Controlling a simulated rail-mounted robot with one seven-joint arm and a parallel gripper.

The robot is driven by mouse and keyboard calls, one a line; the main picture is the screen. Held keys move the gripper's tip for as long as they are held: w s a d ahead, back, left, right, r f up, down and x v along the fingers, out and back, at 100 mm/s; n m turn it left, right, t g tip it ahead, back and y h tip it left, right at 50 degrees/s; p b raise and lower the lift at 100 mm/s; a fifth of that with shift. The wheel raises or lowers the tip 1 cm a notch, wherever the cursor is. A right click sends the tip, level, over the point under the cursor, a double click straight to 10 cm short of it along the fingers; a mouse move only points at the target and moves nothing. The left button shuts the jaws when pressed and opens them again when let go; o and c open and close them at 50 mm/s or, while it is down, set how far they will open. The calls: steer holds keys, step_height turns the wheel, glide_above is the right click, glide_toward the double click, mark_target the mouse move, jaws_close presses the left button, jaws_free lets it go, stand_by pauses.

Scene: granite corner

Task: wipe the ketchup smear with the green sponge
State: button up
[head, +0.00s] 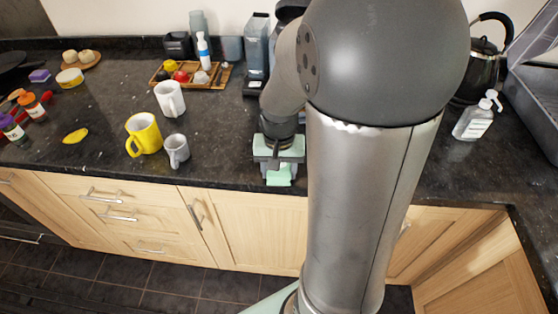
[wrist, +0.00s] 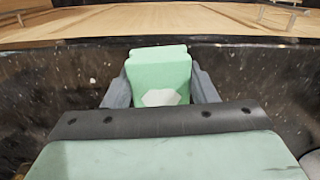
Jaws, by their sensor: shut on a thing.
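My gripper (head: 279,164) is over the front part of the dark granite counter, left of my arm's large column in the head view. It is shut on the green sponge (head: 280,178), whose pale green end shows below the jaws. In the wrist view the sponge (wrist: 158,68) sits between the two grey fingers (wrist: 160,90), with a whitish patch on its near side. I cannot tell whether the sponge touches the counter. No red ketchup smear shows in either view; my arm and gripper hide part of the counter.
A grey mug (head: 176,150), a yellow mug (head: 144,134) and a white mug (head: 170,98) stand left of my gripper. A flat yellow patch (head: 75,136) lies farther left. A soap bottle (head: 474,121) stands at right. The counter's front edge is close.

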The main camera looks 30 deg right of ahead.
steer(key=shift+w+d, duration=0.75)
steer(key=shift+w, duration=0.3)
steer(key=shift+w+d, duration=0.75)
steer(key=shift+w, duration=0.3)
steer(key=shift+w+d, duration=0.75)
steer(key=shift+w, duration=0.3)
steer(key=shift+s+a, duration=0.75)
steer(key=shift+s, duration=0.35)
steer(key=shift+s+a, duration=0.8)
steer(key=shift+s, duration=0.25)
steer(key=shift+s+a, duration=0.75)
steer(key=shift+s, duration=0.35)
steer(key=shift+w+d, duration=0.75)
steer(key=shift+w, duration=0.35)
steer(key=shift+w+d, duration=0.75)
steer(key=shift+w, duration=0.35)
steer(key=shift+w+d, duration=0.75)
steer(key=shift+w, duration=0.35)
step_height(320, 180, up, 4)
steer(key=shift+s+f+p, duration=0.15)
steer(key=shift+p, duration=1)
step_height(320, 180, up, 4)
steer(key=p, duration=0.3)
steer(key=shift+r, duration=0.2)
